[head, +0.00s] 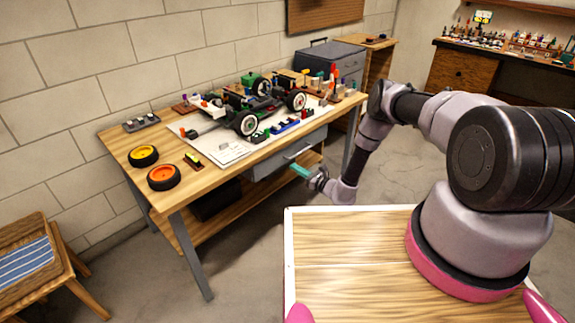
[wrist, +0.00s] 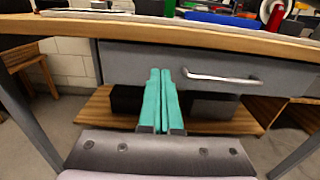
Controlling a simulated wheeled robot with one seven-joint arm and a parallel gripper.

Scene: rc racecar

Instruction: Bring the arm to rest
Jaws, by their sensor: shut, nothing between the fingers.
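My gripper (head: 301,171) has teal fingers and is at the end of my bent arm, in front of the workbench's front edge in the head view. In the wrist view my gripper (wrist: 161,75) points at the grey drawer front below the tabletop. The two fingers are together with nothing between them. The drawer (head: 286,155) is closed or nearly so, and its silver handle (wrist: 222,78) is to the right of the fingertips. I cannot tell how far the fingertips are from the drawer.
The workbench (head: 122,137) holds an RC car (head: 250,118), a yellow wheel (head: 143,156), an orange wheel (head: 163,177) and several small parts. A grey toolbox (head: 322,55) stands behind. A stool (head: 35,262) is at lower left. Open floor (head: 250,265) lies before the bench.

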